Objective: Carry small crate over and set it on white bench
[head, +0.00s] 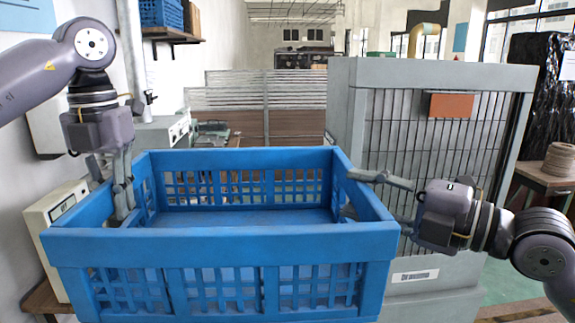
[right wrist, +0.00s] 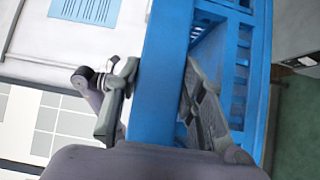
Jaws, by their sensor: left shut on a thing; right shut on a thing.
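The small crate (head: 220,240) is blue plastic with slotted walls and fills the lower middle of the head view. It looks empty and about level. My left gripper (head: 122,190) points down at the crate's left wall and is shut on it. My right gripper (head: 372,195) comes in from the right and is shut on the crate's right wall. In the right wrist view the crate's wall (right wrist: 160,85) stands between the two fingers of my right gripper (right wrist: 155,105). The crate's underside is hidden. I cannot make out a white bench for certain.
A grey cabinet with a barred front (head: 400,130) stands close behind the crate's right side. A cream box-shaped device (head: 50,225) is at the left, close to the crate. A shelf with another blue crate (head: 160,13) hangs at upper left. Green floor (head: 515,280) shows at lower right.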

